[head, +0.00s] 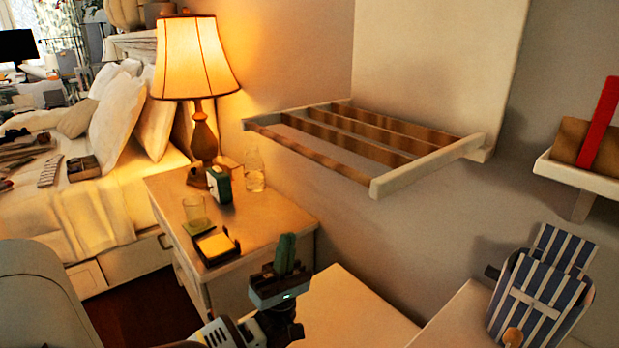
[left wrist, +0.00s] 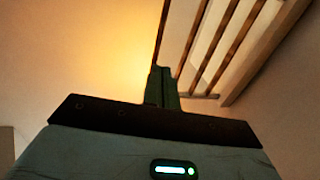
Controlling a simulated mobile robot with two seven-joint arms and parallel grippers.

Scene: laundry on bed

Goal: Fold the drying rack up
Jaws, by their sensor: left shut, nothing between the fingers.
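The drying rack (head: 428,169) is a white frame with several brown wooden bars, fixed to a white panel (head: 435,60) on the wall. It stands out from the wall, roughly level, in the head view. The left wrist view shows its bars and frame (left wrist: 262,55) from below at the upper right. My left gripper (head: 287,248) is shut and empty, pointing up, below the rack's front left side and apart from it in the head view. Its closed fingers also show in the left wrist view (left wrist: 162,86). My right gripper is not in view.
A nightstand (head: 270,215) with a lit lamp (head: 195,65), glass bottle (head: 254,170), tumbler (head: 194,210) and small clock (head: 219,185) stands left of the rack. A shelf (head: 580,178) and striped bag (head: 540,290) are at right. Open air lies below the rack.

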